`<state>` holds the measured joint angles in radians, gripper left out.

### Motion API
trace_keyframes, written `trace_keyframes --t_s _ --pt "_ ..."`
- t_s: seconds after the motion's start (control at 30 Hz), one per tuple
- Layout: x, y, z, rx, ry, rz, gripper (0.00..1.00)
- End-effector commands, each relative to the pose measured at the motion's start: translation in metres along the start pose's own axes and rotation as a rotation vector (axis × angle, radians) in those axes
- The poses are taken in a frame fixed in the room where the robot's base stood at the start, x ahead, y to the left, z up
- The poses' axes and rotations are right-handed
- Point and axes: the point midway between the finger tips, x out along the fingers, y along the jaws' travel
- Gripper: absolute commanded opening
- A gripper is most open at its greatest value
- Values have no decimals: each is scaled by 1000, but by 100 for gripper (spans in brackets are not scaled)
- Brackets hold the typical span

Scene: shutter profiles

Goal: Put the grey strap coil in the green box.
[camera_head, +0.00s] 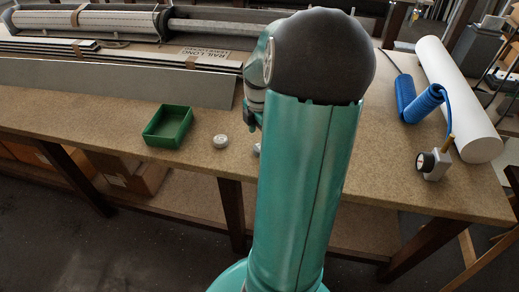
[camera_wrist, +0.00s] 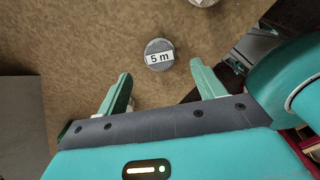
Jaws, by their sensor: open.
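The grey strap coil (camera_wrist: 159,58) carries a white "5 m" label and lies flat on the table in the wrist view. A small round pale coil (camera_head: 221,141), which seems to be the same one, sits just right of the green box in the head view.
A blue coiled hose (camera_head: 420,103) and white roll (camera_head: 458,95) lie right.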

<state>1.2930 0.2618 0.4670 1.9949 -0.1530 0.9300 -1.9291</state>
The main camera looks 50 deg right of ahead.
Motion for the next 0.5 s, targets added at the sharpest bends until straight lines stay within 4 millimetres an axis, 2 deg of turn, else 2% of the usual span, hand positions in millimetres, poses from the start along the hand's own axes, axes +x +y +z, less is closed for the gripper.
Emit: trace_keyframes --t_s 0.13,0.37,0.5 --pt "13 0 0 0 2 -1 68" --pt "47 1 1 -3 2 -2 68" --pt "54 1 2 -3 0 1 68"
